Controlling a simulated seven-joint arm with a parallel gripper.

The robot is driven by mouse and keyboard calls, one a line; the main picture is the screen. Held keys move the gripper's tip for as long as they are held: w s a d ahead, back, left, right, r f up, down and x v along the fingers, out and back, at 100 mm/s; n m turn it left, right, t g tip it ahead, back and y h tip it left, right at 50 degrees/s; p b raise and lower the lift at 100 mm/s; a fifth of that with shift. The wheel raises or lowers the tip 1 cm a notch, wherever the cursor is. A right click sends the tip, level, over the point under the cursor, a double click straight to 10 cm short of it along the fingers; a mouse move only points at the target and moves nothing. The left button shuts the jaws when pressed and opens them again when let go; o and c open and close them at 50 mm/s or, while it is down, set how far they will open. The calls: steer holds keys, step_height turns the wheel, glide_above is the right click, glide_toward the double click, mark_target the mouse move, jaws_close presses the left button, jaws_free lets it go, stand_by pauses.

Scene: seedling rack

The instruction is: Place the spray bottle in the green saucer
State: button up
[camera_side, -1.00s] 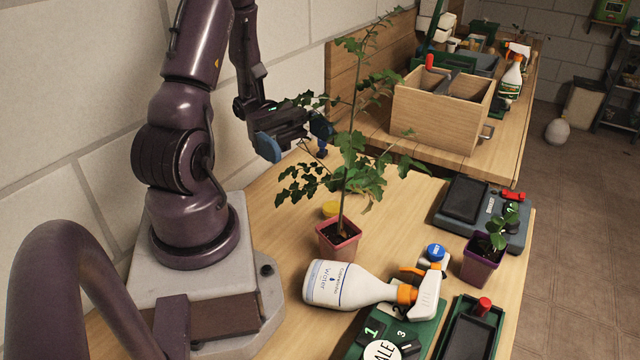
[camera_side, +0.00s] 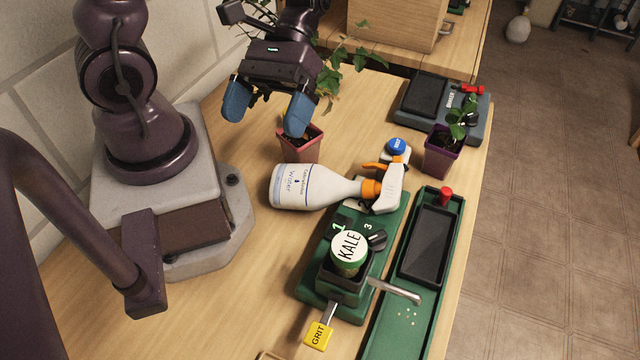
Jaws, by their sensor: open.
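The white spray bottle (camera_side: 318,188) lies on its side on the wooden table, its base to the left. Its orange and white spray head points right and overlaps the back end of a green device. My gripper (camera_side: 268,113) is open and empty, its two blue fingers spread. It hangs behind and above the bottle, apart from it, in front of the potted plant. I cannot make out a green saucer in this view.
A tall plant's red pot (camera_side: 301,147) stands behind the bottle, partly hidden by my gripper. The green device (camera_side: 312,277) with a KALE lid (camera_side: 348,246) stands in front. A green tray (camera_side: 391,334), purple pot (camera_side: 441,158) and scale-like device (camera_side: 463,123) line the right.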

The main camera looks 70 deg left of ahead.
step_height(320, 180, down, 3)
steer(key=d+m+t+y, duration=0.1)
steer(key=m+t+y, duration=0.1)
steer(key=m+y, duration=0.45)
steer(key=m+t+y, duration=0.2)
steer(key=m+t, duration=0.4)
glide_above(320, 177)
step_height(320, 177, down, 2)
steer(key=f, duration=0.7)
steer(key=shift+s+f, duration=0.2)
steer(key=shift+f, duration=0.2)
steer(key=shift+w+f, duration=0.15)
steer(key=shift+f, duration=1.15)
steer(key=shift+w+f, duration=0.1)
steer(key=shift+f, duration=1.2)
steer(key=shift+c, duration=0.5)
steer(key=c, duration=0.9)
steer(key=shift+r, duration=0.1)
steer(key=shift+c, duration=0.2)
